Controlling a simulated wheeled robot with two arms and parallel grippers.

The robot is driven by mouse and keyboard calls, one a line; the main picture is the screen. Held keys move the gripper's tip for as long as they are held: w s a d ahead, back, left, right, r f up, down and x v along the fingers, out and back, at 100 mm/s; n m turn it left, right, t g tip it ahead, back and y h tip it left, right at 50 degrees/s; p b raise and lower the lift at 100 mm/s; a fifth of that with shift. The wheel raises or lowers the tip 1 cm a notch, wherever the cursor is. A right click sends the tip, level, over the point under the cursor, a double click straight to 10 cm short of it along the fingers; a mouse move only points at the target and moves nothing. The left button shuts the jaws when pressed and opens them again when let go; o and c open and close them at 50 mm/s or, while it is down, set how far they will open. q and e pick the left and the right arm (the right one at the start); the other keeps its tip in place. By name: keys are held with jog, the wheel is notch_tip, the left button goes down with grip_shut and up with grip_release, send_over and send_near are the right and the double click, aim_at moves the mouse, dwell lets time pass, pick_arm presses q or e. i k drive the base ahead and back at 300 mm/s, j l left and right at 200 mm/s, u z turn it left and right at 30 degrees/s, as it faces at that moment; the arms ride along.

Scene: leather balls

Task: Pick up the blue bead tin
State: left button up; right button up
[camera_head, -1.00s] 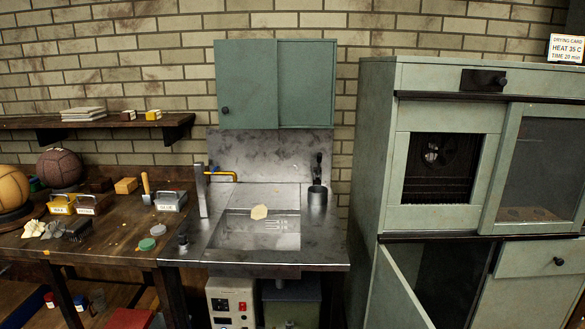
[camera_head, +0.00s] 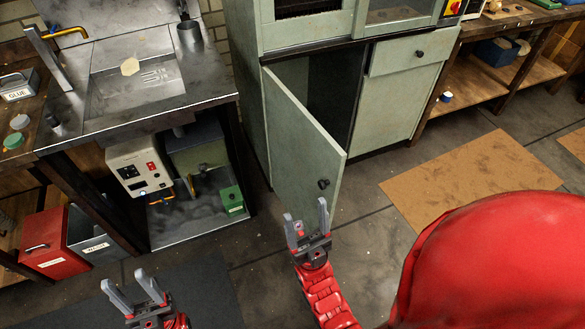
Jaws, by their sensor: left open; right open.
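A small round blue tin with a pale label (camera_head: 446,97) sits at the left end of the lower shelf of the right bench. It is too small for me to read its label or be sure it is the bead tin. My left gripper (camera_head: 125,282) is open and empty over the dark mat at the bottom left. My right gripper (camera_head: 307,216) is open and empty, in front of the open cabinet door in this view. Both grippers are far from the small tin.
The green cabinet door (camera_head: 300,150) stands open toward me. A steel sink (camera_head: 185,97) is at upper left, with a white control box (camera_head: 125,160) below. A red bin (camera_head: 52,245) is at left. A blue crate (camera_head: 490,50) shares the right shelf. Floor near the brown mat (camera_head: 480,165) is clear.

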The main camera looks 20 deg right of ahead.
aim_at(446, 96)
jog(key=z, duration=1.8)
